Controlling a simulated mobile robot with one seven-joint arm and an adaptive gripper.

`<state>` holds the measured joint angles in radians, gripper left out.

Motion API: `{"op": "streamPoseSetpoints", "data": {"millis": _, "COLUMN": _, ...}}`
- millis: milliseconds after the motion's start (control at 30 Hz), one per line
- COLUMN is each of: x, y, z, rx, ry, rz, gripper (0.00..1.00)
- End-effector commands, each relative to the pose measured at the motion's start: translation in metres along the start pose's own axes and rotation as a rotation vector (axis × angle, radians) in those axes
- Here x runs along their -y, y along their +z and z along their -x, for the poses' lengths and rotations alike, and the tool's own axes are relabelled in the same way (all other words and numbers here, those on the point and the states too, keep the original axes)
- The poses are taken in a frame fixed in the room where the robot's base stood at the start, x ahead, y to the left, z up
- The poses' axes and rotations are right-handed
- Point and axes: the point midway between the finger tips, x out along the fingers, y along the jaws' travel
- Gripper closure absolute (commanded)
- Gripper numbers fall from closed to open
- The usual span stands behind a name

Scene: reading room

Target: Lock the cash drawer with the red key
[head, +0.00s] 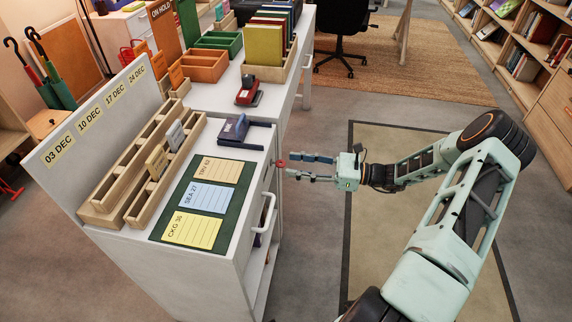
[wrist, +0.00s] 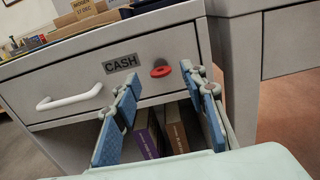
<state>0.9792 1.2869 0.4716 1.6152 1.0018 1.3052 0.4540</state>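The red key (wrist: 160,71) sits at the face of the cash drawer (wrist: 75,83), right of the "CASH" label; its oval bow lies roughly level. The drawer front looks flush with the cabinet, with a white handle (wrist: 70,97) at its left. My gripper (wrist: 163,80) is open and faces the drawer, its blue-padded fingers on either side of the key and apart from it, as far as I can tell. In the head view, the key (head: 280,163) shows just beyond the fingertips of my gripper (head: 289,166). The key's shaft and keyhole are hidden.
Below the drawer is an open shelf with books (wrist: 152,135). The cabinet top (head: 222,150) holds wooden racks, a green mat with cards and a dark blue device (head: 234,128). A desk (head: 276,100) adjoins it. The rug (head: 375,225) beneath my arm is clear.

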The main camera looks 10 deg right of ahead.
Motion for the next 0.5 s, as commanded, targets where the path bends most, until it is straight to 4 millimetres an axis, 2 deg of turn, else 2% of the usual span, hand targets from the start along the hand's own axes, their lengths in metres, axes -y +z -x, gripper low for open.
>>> {"op": "streamPoseSetpoints", "data": {"millis": 100, "x": -0.001, "y": -0.001, "z": -0.018, "rx": 0.000, "ry": 0.002, "rz": -0.001, "gripper": 0.61}}
{"op": "streamPoseSetpoints", "data": {"millis": 200, "x": 0.000, "y": -0.001, "z": -0.027, "rx": 0.000, "ry": 0.001, "rz": 0.000, "gripper": 0.61}}
{"op": "streamPoseSetpoints", "data": {"millis": 500, "x": 0.000, "y": 0.000, "z": -0.033, "rx": -0.001, "ry": 0.000, "rz": 0.000, "gripper": 0.61}}
